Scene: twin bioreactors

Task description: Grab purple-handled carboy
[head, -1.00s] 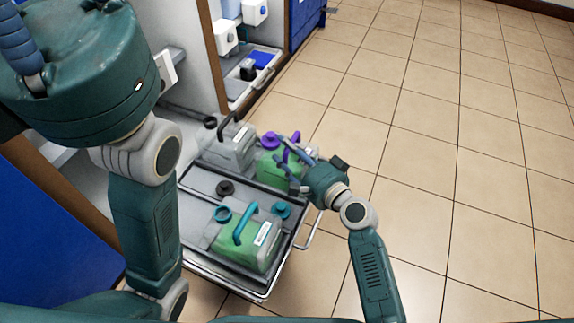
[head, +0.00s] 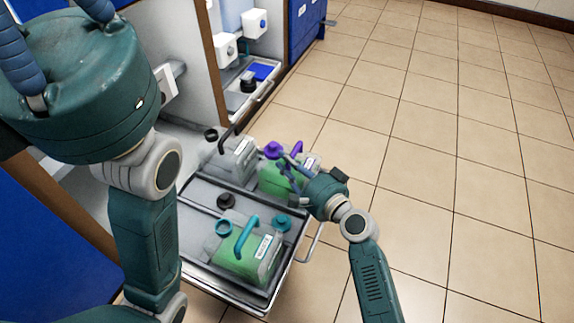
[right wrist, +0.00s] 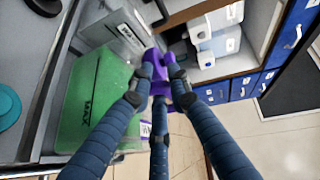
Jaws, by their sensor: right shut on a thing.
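The purple-handled carboy (head: 273,183) holds green contents and stands in the far part of the pull-out tray. Its purple cap (head: 272,150) and the top of its purple handle (head: 297,148) show in the head view. In the right wrist view, the green carboy body (right wrist: 98,105) is left of the fingers. My right gripper (head: 290,172) reaches in from the right. It is shut on the purple handle, and its fingers (right wrist: 160,82) close around it in the right wrist view. They hide part of the handle. My left gripper is not in view; only its arm shows.
A teal-handled green carboy (head: 237,254) stands in the near part of the tray (head: 220,284). A grey carboy with a dark handle (head: 232,162) stands left of the purple-handled one. A second bay with a tray (head: 262,88) is behind. Tiled floor (head: 440,150) at right is clear.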

